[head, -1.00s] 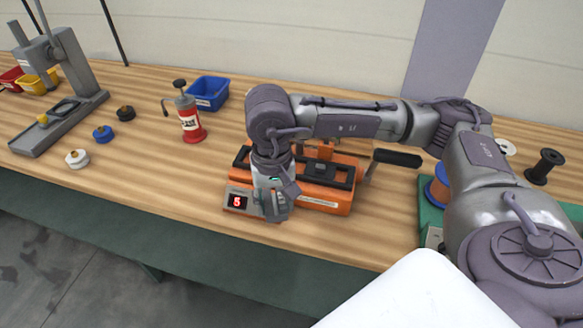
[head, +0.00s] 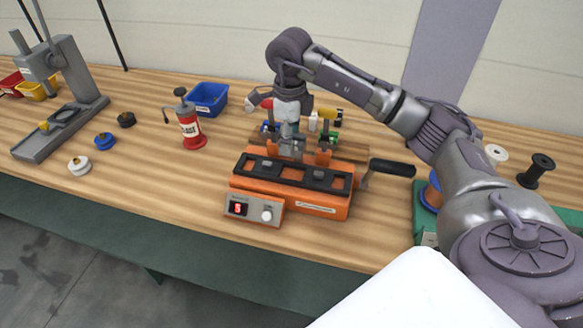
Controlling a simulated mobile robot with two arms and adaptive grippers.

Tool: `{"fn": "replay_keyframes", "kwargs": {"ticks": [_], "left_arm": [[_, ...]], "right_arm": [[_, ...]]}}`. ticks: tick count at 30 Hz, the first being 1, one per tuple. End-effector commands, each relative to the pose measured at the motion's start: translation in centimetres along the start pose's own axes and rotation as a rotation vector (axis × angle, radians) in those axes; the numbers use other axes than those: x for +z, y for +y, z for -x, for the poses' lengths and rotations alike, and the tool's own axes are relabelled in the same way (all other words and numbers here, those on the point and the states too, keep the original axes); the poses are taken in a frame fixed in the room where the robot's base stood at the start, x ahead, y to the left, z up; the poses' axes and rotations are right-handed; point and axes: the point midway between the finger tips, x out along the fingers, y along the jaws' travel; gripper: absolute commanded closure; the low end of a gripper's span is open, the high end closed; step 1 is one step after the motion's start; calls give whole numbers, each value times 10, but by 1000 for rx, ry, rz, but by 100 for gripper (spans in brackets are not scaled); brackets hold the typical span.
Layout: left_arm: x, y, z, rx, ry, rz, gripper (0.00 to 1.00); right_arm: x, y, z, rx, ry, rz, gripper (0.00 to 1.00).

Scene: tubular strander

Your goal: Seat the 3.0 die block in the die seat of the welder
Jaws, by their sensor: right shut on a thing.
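The welder (head: 330,208) is an orange bench unit with a black top frame, a front panel showing a red 5, and a black-handled lever at its right. Its top frame has dark recesses with small grey parts; I cannot tell which is the die seat. My right gripper (head: 292,153) points down at the welder's rear edge, beside the orange uprights. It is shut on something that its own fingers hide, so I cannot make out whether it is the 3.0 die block. No 3.0 marking is readable. My left gripper is not in view.
Several small coloured items (head: 334,138) stand behind the welder, partly hidden by my gripper. Spools (head: 536,170) stand at the right. The bench front left of the welder is clear.

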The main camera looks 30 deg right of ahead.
Motion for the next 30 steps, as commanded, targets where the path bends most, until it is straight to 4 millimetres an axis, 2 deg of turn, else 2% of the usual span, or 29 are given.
{"fn": "replay_keyframes", "kwargs": {"ticks": [6,13,18,30], "left_arm": [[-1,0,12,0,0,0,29],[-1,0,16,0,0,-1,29],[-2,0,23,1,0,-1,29],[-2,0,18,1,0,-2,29]], "right_arm": [[-1,0,-35,1,1,0,100],[0,0,-53,0,-1,3,100],[0,1,-76,1,1,2,100],[0,0,-86,-2,-2,4,100]]}}
